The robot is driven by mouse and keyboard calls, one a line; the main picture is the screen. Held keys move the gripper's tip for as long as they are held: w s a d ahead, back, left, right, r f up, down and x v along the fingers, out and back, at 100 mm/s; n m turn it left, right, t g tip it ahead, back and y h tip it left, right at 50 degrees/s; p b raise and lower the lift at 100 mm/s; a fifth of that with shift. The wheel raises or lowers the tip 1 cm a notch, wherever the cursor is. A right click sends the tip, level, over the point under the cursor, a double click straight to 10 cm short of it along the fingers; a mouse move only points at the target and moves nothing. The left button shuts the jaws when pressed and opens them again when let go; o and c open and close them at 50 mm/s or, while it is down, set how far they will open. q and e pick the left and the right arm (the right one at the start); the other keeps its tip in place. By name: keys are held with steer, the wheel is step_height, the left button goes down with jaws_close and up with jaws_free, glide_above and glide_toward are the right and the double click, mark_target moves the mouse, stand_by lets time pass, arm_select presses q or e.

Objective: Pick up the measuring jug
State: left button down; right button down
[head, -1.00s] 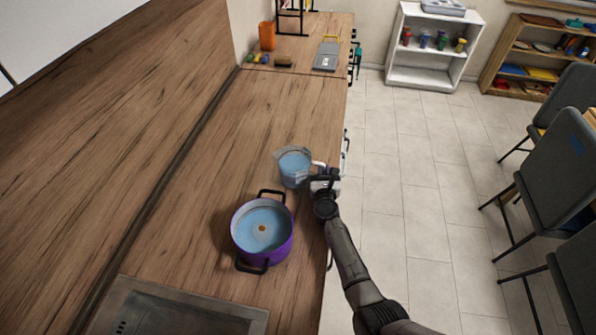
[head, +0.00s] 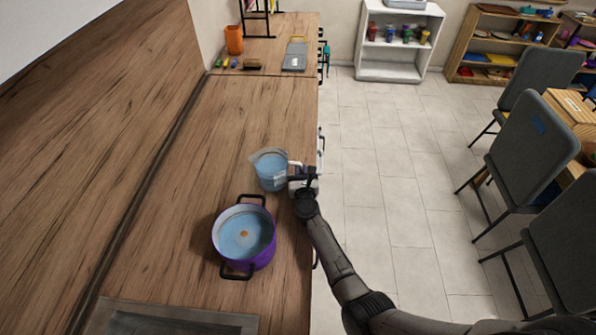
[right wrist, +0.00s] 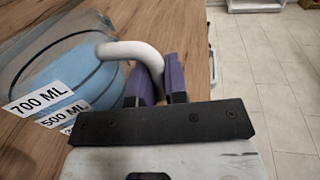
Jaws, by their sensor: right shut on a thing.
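The measuring jug (head: 271,171) is clear with blue contents and a white handle, and it is on or just above the wooden counter near its right edge. In the right wrist view the jug (right wrist: 62,70) shows labels reading 700 ML and 500 ML. My right gripper (head: 294,176) is at the right side of the jug. In the right wrist view its purple fingers (right wrist: 158,82) are shut on the jug's white handle. I cannot tell whether the jug's base touches the counter. My left gripper is not in view.
A purple pot (head: 245,240) with dark handles and blue contents stands in front of the jug. A dark sink or hob panel (head: 170,320) lies at the near end. An orange container (head: 234,40) and a grey board (head: 295,56) are at the far end. The counter's middle is clear.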

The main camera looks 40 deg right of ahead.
step_height(320, 180, up, 2)
steer(key=shift+r+p, duration=0.1)
steer(key=shift+p, duration=0.35)
step_height(320, 180, up, 2)
steer(key=shift+s+d+r+p, duration=0.1)
steer(key=shift+r+p, duration=0.1)
steer(key=shift+p, duration=0.65)
steer(key=s+d+r+p, duration=0.5)
steer(key=s+p, duration=0.3)
steer(key=s, duration=0.2)
steer(key=shift+r, duration=0.6)
steer(key=shift+r, duration=0.1)
